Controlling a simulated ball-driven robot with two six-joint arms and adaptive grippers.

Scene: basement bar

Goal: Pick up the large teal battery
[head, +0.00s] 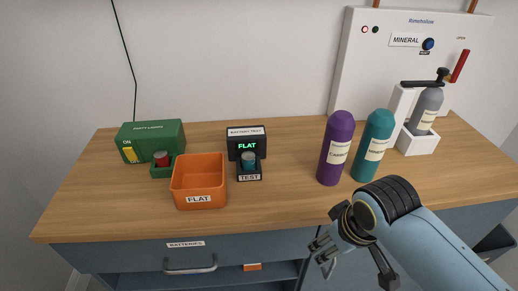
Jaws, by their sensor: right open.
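A large teal battery (249,160) stands in the black battery tester (247,137). The tester's screen reads FLAT in green, and the holder in front of it is labelled TEST. My right gripper (322,251) is open and empty in front of the counter's front edge, low and to the right of the tester. It is well apart from the battery. My left gripper does not show.
An orange bin labelled FLAT (199,180) stands left of the tester. A green box (151,140) with a red battery (161,158) is further left. Purple (336,147) and teal (373,145) bottles stand on the right of the wooden counter (285,205). A drawer labelled BATTERIES (188,257) is below.

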